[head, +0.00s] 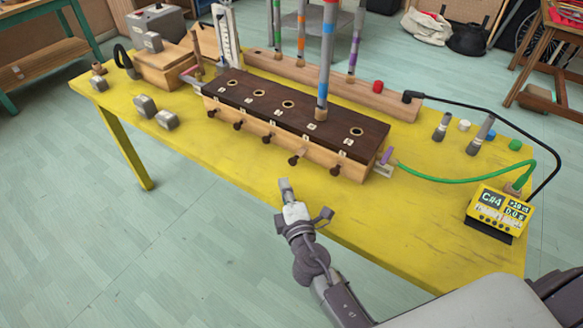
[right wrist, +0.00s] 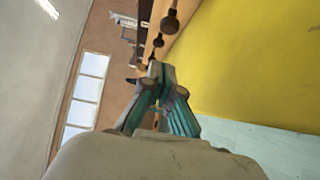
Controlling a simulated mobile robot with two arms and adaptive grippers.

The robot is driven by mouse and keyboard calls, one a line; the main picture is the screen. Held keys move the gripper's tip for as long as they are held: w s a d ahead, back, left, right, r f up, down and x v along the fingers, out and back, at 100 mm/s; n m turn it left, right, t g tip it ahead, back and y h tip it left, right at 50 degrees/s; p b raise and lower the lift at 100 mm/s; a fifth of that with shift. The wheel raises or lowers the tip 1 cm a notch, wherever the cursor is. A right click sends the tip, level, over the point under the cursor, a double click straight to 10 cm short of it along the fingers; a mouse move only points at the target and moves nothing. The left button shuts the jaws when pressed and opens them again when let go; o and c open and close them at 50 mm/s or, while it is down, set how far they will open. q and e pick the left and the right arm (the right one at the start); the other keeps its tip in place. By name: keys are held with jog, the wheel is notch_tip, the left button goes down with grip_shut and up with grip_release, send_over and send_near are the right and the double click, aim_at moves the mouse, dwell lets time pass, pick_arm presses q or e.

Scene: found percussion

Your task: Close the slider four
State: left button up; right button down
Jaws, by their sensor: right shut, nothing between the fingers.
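A long wooden box (head: 275,146) with a dark top stands on the yellow table. Several round holes run along the top, and a striped tube (head: 323,70) stands in the fourth from the left. Small dark slider knobs stick out of its front. The fourth knob from the left (head: 293,160) seems to stick out further than its neighbours. My right gripper (head: 285,186) is shut and empty, in front of and below this knob, apart from it. In the right wrist view its fingertips (right wrist: 157,70) point along the knob row; a near knob (right wrist: 169,23) is above them. My left gripper is not in view.
A yellow tuner box (head: 499,212) with a green cable sits at the table's right. Metal weights (head: 146,105) lie at the left. A long rail (head: 350,90) with more tubes stands behind the box. The floor in front of the table is clear.

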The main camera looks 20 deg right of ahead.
aim_at(298, 157)
jog(key=w+d, duration=0.1)
jog(key=w, duration=0.1)
jog(key=w+d, duration=0.1)
jog(key=w, duration=0.1)
jog(key=shift+d+p, duration=0.35)
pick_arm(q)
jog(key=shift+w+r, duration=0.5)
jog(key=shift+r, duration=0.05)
pick_arm(e)
jog(key=shift+w+d+f, duration=0.1)
jog(key=shift+w+d, duration=0.05)
jog(key=shift+d, duration=0.05)
jog(key=w+d, duration=0.2)
jog(key=d, duration=0.1)
jog(key=shift+w, duration=0.1)
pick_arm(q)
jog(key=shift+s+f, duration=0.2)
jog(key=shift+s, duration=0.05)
pick_arm(e)
jog(key=shift+r, duration=0.2)
